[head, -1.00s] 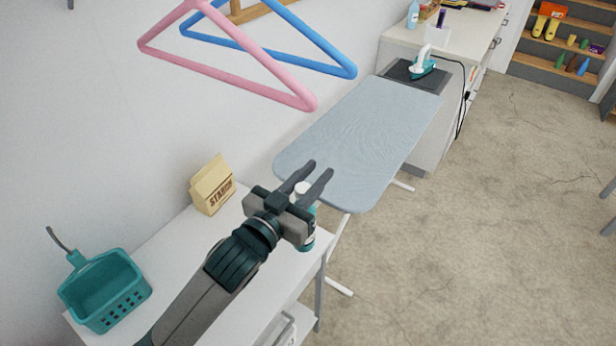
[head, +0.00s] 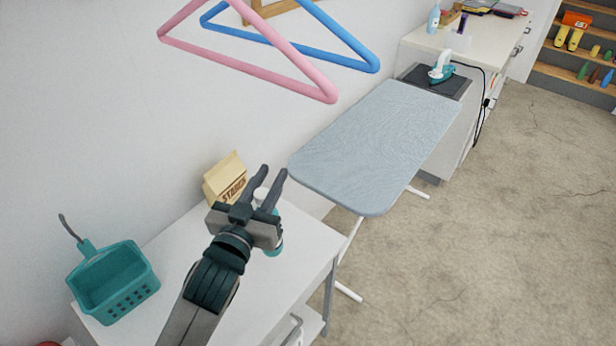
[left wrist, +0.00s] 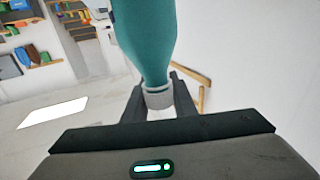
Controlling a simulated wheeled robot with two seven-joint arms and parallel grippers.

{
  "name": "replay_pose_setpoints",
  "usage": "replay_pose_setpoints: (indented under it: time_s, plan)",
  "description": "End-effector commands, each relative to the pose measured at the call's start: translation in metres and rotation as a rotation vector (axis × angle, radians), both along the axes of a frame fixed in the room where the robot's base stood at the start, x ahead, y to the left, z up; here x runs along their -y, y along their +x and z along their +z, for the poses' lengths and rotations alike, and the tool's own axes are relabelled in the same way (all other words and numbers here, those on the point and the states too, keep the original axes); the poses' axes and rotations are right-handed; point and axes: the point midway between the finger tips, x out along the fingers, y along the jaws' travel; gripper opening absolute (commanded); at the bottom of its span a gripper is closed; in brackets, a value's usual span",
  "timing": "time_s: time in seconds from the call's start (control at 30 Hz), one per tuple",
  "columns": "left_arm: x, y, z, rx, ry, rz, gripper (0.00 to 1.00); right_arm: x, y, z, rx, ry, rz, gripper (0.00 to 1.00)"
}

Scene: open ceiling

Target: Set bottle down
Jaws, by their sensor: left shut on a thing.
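A teal bottle with a pale cap (head: 274,242) is held by my left gripper (head: 273,177) over the right back part of the white table (head: 298,250). The fingers are shut around the top of the bottle near the cap, and the gripper hides much of its body. In the left wrist view, the teal body (left wrist: 146,40) and the grey-white cap (left wrist: 158,98) show between the fingers (left wrist: 158,85). I cannot tell whether the bottle's base touches the tabletop. My right gripper is not in view.
A tan starch carton (head: 225,181) stands close behind the gripper. A teal basket (head: 113,283) sits at the table's left. The ironing board (head: 375,150) is just right of the table. Pink (head: 250,65) and blue (head: 320,45) hangers hang above. The table's front right is clear.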

Motion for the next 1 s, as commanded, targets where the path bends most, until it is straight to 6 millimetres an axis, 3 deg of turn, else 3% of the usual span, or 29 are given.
replay_pose_setpoints:
  time_s: [0.1, 0.33, 0.7, 0.83, 1.0]
  plan:
    - [-0.038, -0.008, -0.012, -0.008, 0.004, 0.101, 0.00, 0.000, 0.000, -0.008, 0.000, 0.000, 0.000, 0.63]
    - [-0.082, -0.020, -0.022, -0.016, 0.020, 0.220, 0.00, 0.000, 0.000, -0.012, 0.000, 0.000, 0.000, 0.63]
    - [-0.090, -0.023, -0.023, -0.017, 0.025, 0.242, 0.00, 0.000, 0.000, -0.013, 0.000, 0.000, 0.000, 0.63]
    - [-0.090, -0.023, -0.023, -0.017, 0.025, 0.241, 0.00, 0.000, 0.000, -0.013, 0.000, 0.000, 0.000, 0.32]
    - [-0.090, -0.023, -0.023, -0.017, 0.024, 0.241, 0.00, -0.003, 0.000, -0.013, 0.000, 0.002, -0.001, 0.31]
